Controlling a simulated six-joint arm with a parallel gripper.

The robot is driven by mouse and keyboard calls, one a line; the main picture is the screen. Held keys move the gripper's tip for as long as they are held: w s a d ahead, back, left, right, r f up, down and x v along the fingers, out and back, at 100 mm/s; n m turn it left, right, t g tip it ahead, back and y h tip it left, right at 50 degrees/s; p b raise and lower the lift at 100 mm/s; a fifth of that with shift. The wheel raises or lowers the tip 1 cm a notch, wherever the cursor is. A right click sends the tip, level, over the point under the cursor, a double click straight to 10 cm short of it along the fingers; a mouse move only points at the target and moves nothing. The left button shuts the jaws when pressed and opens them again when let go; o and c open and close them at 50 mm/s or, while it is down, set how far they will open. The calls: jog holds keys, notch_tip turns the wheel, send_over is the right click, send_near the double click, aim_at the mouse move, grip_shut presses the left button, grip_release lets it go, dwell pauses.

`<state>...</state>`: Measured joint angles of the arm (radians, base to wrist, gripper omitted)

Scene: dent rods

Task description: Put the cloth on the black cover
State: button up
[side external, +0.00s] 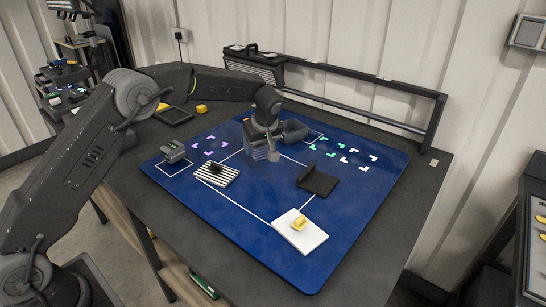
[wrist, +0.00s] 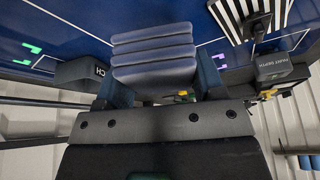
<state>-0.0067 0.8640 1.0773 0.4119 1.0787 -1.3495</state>
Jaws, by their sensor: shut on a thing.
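My gripper (side external: 266,150) is over the back middle of the blue mat, shut on a folded grey cloth (wrist: 154,52). The cloth shows stacked layers between the two fingers in the wrist view, where my gripper (wrist: 160,78) also shows. In the side view the cloth (side external: 257,149) is small and partly hidden by the fingers; I cannot tell whether it touches the mat. The black cover (side external: 318,181), a flat dark plate with a raised part, lies on the mat to the right and nearer the camera, apart from my gripper.
A black-and-white striped plate (side external: 216,174) and a white plate with a yellow handle (side external: 300,233) lie on the blue mat (side external: 255,245). A grey gauge (side external: 173,151) sits left, a dark grey holder (side external: 294,130) just right of my gripper. A black rail runs behind.

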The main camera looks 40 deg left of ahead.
jog(key=s+a+r, duration=0.3)
jog(key=a+r, duration=0.1)
jog(key=a, duration=0.2)
jog(key=m+t+h, duration=0.3)
jog(key=m+h, duration=0.1)
jog(key=m, duration=1)
send_over(324, 189)
jog(key=s, duration=0.1)
notch_tip(324, 189, down, 6)
jog(key=shift+a+r, duration=0.1)
jog(key=shift+r, duration=0.15)
jog(key=shift+f, duration=2.05)
jog(key=shift+f, duration=0.1)
jog(key=o, duration=1)
jog(key=shift+c, duration=0.2)
